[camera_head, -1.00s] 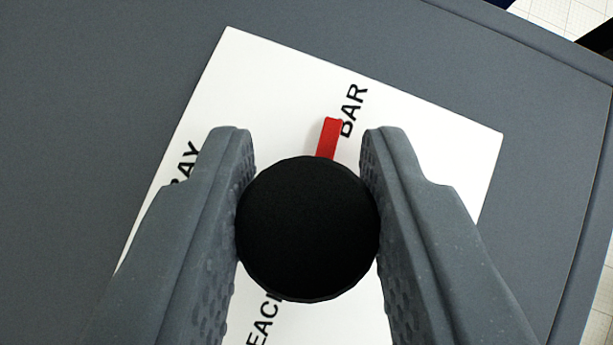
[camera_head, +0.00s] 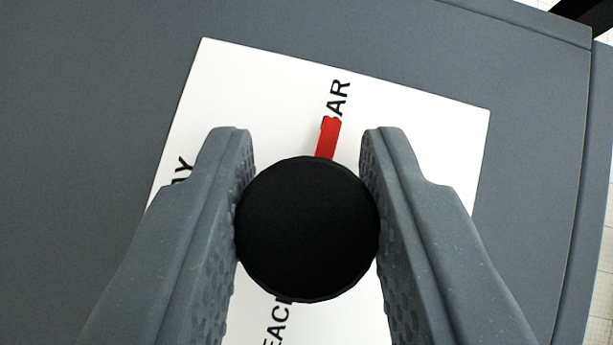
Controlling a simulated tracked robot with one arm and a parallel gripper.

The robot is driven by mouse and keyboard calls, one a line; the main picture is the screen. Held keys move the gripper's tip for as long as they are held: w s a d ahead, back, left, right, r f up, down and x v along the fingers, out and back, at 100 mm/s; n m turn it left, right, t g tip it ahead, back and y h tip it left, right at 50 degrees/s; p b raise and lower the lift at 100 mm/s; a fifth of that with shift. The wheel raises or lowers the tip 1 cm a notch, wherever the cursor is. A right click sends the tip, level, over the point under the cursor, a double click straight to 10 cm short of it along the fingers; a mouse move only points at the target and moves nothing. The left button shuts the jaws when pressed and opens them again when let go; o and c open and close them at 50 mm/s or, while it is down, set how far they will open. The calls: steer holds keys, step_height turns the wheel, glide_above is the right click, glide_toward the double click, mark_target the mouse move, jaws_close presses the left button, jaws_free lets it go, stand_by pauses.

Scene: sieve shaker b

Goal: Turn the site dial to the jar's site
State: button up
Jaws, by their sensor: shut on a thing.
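The site dial is a round black knob (camera_head: 307,230) with a red pointer (camera_head: 327,138) sticking out towards the top of the view. It sits over a white label plate (camera_head: 250,85). The pointer's tip covers part of the first letter of the word BAR (camera_head: 338,98). My gripper (camera_head: 307,215) is shut on the knob, with one grey finger against its left side and one against its right. A label ending in "AY" shows partly behind the left finger. A label with "EAC" is partly hidden below the knob. No jar is in view.
The plate lies on a flat dark grey panel (camera_head: 100,110), which is clear around it. A raised panel edge (camera_head: 590,200) runs down the right side, with a light gridded surface beyond it.

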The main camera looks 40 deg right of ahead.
steer(key=o, duration=1)
steer(key=shift+w+a+f, duration=0.1)
steer(key=p+v, duration=0.1)
steer(key=v, duration=1.2)
steer(key=shift+s+a+r, duration=0.1)
steer(key=shift+s+r, duration=0.15)
steer(key=shift+r, duration=0.05)
